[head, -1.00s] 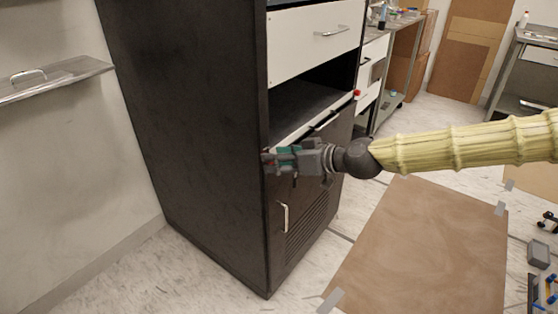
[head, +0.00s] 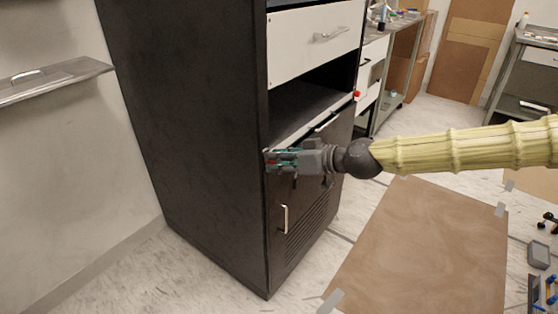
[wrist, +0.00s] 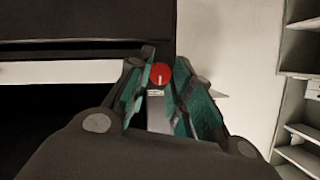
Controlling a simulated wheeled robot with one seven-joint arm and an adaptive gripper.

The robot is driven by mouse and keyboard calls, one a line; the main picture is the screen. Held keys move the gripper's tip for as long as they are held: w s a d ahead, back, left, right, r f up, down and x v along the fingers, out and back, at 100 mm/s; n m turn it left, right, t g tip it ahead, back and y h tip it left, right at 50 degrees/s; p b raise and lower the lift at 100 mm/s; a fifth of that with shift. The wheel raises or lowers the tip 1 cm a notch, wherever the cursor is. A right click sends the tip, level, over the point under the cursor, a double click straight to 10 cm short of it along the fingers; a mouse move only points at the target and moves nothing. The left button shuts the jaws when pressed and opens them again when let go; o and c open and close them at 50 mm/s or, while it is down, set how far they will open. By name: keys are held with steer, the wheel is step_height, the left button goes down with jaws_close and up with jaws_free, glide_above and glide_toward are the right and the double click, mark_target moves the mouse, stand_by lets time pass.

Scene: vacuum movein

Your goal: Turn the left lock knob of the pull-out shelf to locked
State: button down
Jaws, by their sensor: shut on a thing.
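The pull-out shelf (head: 303,127) is in the dark cabinet, below the white drawer, with a pale front edge. My gripper (head: 272,159) is at the left end of that edge, by the cabinet's front left corner. In the wrist view the red left lock knob (wrist: 160,74) sits between the teal-padded fingertips of my gripper (wrist: 160,82), which are shut on it. A short pale mark shows on the knob's lower half. In the head view the fingers mostly hide this knob. A second red knob (head: 357,94) shows at the shelf's right end.
A cabinet door with a handle (head: 285,219) and vent slots is below the shelf. A white drawer (head: 314,40) is above the opening. A brown mat (head: 425,245) lies on the floor to the right. A metal wall shelf (head: 55,78) is at the left.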

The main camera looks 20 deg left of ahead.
steer(key=m+g+y+b, duration=0.1)
steer(key=m+y, duration=0.1)
steer(key=m, duration=0.2)
steer(key=m+g+y+b, duration=0.1)
steer(key=m, duration=0.4)
steer(key=f+m+g+y+b, duration=0.1)
steer(key=m+y, duration=0.1)
steer(key=m, duration=0.2)
steer(key=shift+w+d+g+y, duration=0.15)
steer(key=shift+w+g+y, duration=0.15)
steer(key=shift+g, duration=0.1)
steer(key=shift+m+b, duration=0.3)
steer(key=shift+m, duration=0.1)
stand_by(0.3)
steer(key=c, duration=1.3)
jaws_free()
steer(key=shift+o, duration=0.2)
steer(key=d, duration=0.8)
steer(key=shift+w+f, duration=0.15)
steer(key=shift+f, duration=0.15)
